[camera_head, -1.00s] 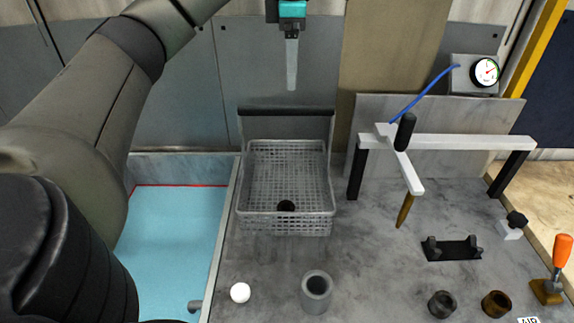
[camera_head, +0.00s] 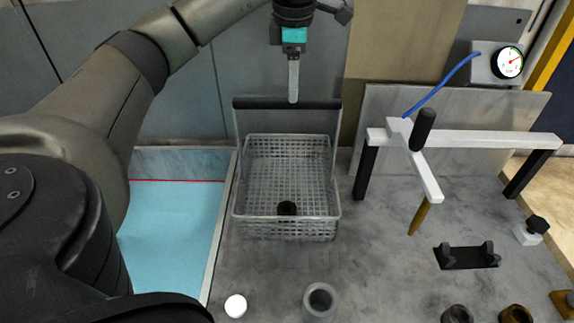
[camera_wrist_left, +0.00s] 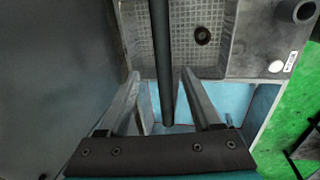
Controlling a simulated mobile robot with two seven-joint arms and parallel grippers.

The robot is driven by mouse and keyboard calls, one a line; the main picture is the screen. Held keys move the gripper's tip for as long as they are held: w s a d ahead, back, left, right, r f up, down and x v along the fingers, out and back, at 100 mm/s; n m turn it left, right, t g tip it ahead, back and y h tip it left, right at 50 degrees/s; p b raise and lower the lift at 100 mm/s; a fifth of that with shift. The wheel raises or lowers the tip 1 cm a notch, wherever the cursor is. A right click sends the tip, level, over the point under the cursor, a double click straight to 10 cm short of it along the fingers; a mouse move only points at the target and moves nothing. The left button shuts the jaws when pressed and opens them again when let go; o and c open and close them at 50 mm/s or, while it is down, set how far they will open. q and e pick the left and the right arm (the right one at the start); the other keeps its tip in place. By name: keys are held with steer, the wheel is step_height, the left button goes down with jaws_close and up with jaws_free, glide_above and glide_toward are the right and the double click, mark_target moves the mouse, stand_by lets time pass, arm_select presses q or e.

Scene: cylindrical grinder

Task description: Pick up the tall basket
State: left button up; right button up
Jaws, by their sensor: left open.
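The tall basket (camera_head: 288,228) is a grey wire-mesh basket standing upright on the grey stone-like surface. Its raised handle has a dark bar (camera_head: 265,103) across the top at the back. A small black round thing (camera_head: 287,208) lies inside it. My left gripper (camera_head: 293,98) points down at the handle bar, its tips at about bar height in the head view. In the left wrist view the open fingers (camera_wrist_left: 160,75) stand on either side of the dark handle bar (camera_wrist_left: 160,40), with gaps on both sides; the basket mesh (camera_wrist_left: 190,45) lies below. My right gripper is not in view.
A blue-floored tray (camera_head: 170,240) lies left of the basket. A white frame (camera_head: 480,140) with dark legs stands close on the right. A grey cylinder (camera_head: 319,302) and a white ball (camera_head: 235,306) are in front. A grey wall (camera_head: 190,80) is behind.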

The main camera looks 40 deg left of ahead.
mark_target(289, 104)
arm_select(q)
steer(key=f, duration=0.3)
steer(key=a+f, duration=0.1)
steer(key=f, duration=0.1)
steer(key=shift+s+f, duration=0.1)
steer(key=shift+f, duration=0.4)
steer(key=shift+c, duration=0.4)
jaws_close()
steer(key=shift+r, duration=0.15)
stand_by(0.5)
